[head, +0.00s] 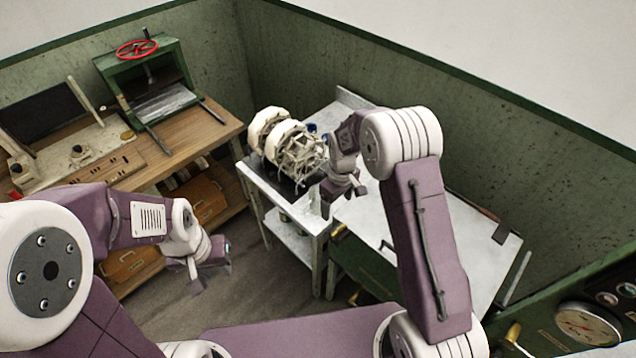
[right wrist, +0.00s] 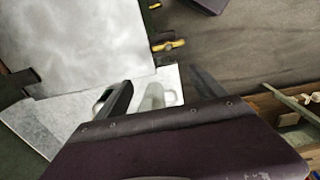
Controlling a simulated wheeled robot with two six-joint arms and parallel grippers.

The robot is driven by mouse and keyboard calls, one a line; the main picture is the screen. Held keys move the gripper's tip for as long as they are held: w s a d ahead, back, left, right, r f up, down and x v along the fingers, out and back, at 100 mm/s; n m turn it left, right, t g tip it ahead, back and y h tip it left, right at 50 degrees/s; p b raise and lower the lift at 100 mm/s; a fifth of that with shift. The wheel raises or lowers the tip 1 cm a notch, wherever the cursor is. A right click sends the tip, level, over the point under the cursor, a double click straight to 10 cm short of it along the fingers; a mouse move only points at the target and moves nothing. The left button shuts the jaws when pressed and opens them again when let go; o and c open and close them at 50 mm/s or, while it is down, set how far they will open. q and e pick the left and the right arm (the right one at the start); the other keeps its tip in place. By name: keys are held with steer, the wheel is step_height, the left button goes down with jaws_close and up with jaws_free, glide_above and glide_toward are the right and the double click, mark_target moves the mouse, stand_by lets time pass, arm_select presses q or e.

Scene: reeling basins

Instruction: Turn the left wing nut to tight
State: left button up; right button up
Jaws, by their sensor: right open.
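A brass-yellow wing nut (head: 357,296) shows at the front edge of the green, pale-lidded cabinet in the head view, left of a second brass fitting (head: 514,334). In the right wrist view a yellow wing nut (right wrist: 168,45) lies beyond the fingers, beside the pale lid's edge. My right gripper (head: 347,192) is open and empty, above the far left corner of the lid; its fingers also show in the right wrist view (right wrist: 160,92). It is apart from the wing nut. My left gripper (head: 212,274) hangs over the floor at centre left, touching nothing visible; its jaw opening is unclear.
The pale lid (head: 430,235) lies flat on the cabinet. A metal stand (head: 262,190) behind holds white-ringed reels (head: 290,143). A wooden bench (head: 200,127) with a green press and red handwheel (head: 137,49) is at left. A gauge (head: 588,325) is at lower right. Floor between is clear.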

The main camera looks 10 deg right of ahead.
steer(key=s+r+p, duration=0.1)
steer(key=s+r, duration=0.1)
steer(key=s, duration=0.3)
steer(key=p, duration=0.2)
glide_above(338, 228)
steer(key=shift+g, duration=0.3)
step_height(338, 228, down, 5)
steer(key=shift+a+r, duration=0.1)
steer(key=f, duration=0.1)
steer(key=f+p, duration=0.1)
steer(key=f, duration=0.2)
steer(key=shift+s+d, duration=0.1)
steer(key=shift+d, duration=0.15)
steer(key=shift+s+f, duration=0.2)
steer(key=shift+f, duration=0.1)
steer(key=shift+w+a+f, duration=0.1)
steer(key=shift+w+a, duration=0.05)
steer(key=shift+w, duration=0.15)
steer(key=c, duration=0.5)
arm_select(q)
step_height(338, 228, up, 6)
steer(key=s, duration=0.2)
steer(key=shift+s+d+r, duration=0.15)
steer(key=shift+r, duration=0.1)
arm_select(e)
steer(key=c, duration=0.9)
